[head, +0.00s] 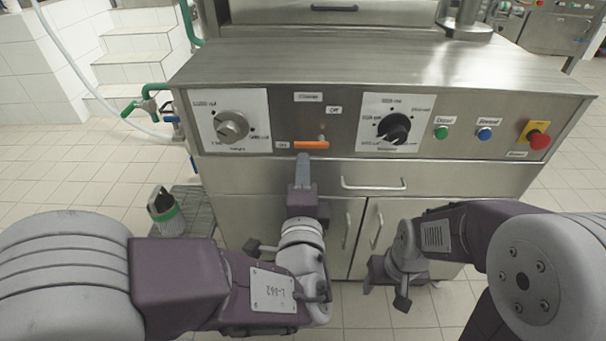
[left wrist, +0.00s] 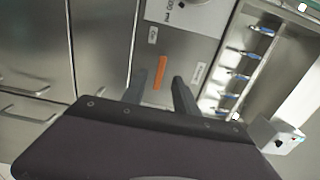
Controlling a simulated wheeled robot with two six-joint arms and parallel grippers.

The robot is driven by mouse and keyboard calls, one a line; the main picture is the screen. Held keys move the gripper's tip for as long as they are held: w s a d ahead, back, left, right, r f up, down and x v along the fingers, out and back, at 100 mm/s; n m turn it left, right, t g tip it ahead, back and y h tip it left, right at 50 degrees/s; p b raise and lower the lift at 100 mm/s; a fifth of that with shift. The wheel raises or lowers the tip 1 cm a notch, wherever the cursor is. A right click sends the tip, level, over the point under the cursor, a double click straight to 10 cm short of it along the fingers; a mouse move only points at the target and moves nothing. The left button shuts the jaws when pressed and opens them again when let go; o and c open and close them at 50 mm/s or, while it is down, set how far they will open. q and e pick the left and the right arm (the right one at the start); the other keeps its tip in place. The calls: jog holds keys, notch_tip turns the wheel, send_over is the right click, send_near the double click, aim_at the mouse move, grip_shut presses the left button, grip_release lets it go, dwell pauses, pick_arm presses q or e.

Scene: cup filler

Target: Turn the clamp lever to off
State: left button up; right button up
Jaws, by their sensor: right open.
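The clamp lever (head: 311,145) is an orange bar on the machine's front panel. It lies flat, its left end by the ON label (head: 283,145); the OFF label (head: 334,110) is above its right end. My left gripper (head: 303,160) is just below and in front of the lever. In the left wrist view its two fingers (left wrist: 160,92) stand apart, with the orange lever (left wrist: 160,72) ahead between them; contact cannot be told. My right gripper (head: 385,272) hangs low before the cabinet doors, open, its fingertips hard to make out.
A silver knob (head: 231,126) is left of the lever and a black knob (head: 394,128) right. Green (head: 441,132) and blue (head: 484,134) buttons and a red emergency stop (head: 538,140) are further right. A drawer handle (head: 373,186) sticks out below the panel.

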aim_at(304, 147)
pick_arm(q)
jog(key=w+b, duration=0.1)
jog(key=w, duration=0.8)
jog(key=shift+w+r, duration=0.1)
grip_shut()
